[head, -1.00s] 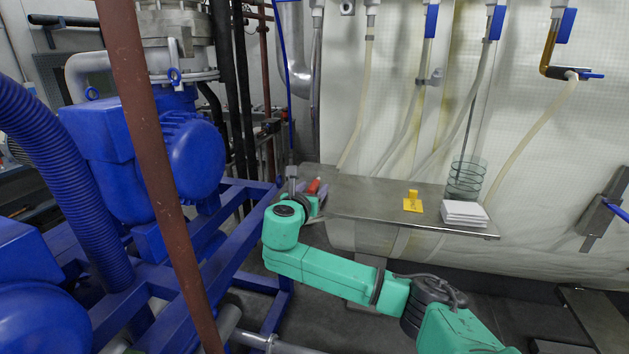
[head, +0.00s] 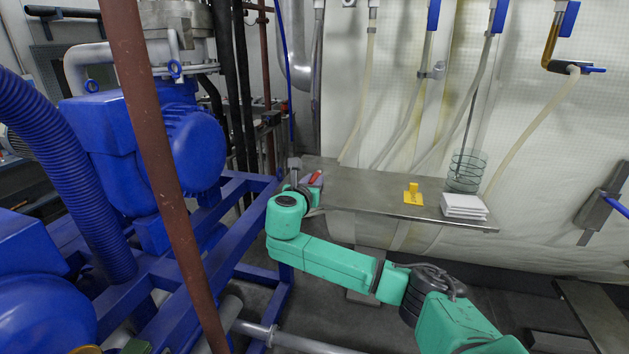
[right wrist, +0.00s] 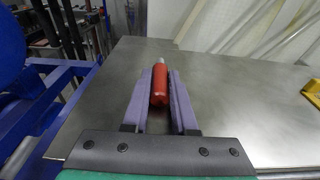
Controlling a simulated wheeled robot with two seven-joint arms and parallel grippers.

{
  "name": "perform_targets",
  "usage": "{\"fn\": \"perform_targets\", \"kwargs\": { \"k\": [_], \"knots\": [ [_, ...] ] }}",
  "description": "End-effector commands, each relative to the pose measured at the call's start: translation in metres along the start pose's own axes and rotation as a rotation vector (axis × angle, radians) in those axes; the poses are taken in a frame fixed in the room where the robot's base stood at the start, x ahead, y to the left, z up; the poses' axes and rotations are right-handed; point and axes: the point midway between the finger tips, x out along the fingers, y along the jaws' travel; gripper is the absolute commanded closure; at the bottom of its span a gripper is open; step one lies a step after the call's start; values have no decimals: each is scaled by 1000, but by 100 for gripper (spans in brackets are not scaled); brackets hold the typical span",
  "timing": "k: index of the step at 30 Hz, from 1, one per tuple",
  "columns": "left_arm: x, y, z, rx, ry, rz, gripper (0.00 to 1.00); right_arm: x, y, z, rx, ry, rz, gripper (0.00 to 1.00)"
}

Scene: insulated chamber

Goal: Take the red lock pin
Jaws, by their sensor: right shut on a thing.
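The red lock pin (right wrist: 159,85) lies between the two purple fingers of my right gripper (right wrist: 158,98) in the right wrist view, with its pale metal end (right wrist: 162,62) pointing away. The gripper is shut on it, over the left part of the metal table. In the head view only a bit of red pin (head: 315,178) shows beside my green right wrist, at the table's left end. Whether the pin touches the table is hard to tell. My left gripper is not in view.
The metal table (head: 365,191) carries a yellow piece (head: 413,194), a stack of white plates (head: 463,207) and clear glass dishes (head: 466,172). Blue machinery and its frame (head: 240,262) stand close on the left, behind a brown pole (head: 167,170). The table's middle is clear.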

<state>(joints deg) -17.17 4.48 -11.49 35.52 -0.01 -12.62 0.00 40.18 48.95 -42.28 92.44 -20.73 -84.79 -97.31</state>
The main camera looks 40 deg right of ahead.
Motion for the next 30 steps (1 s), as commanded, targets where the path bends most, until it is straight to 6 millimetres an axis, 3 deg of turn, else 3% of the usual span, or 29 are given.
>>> {"fn": "perform_targets", "kwargs": {
  "k": [5, 18, 30],
  "knots": [
    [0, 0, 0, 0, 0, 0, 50, -1, 0, 5, 2, -1, 0, 100],
    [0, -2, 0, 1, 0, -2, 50, -7, 0, 47, 3, -2, 0, 100],
    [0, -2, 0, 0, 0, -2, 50, -8, 0, 50, 0, 0, 0, 100]
  ]
}}
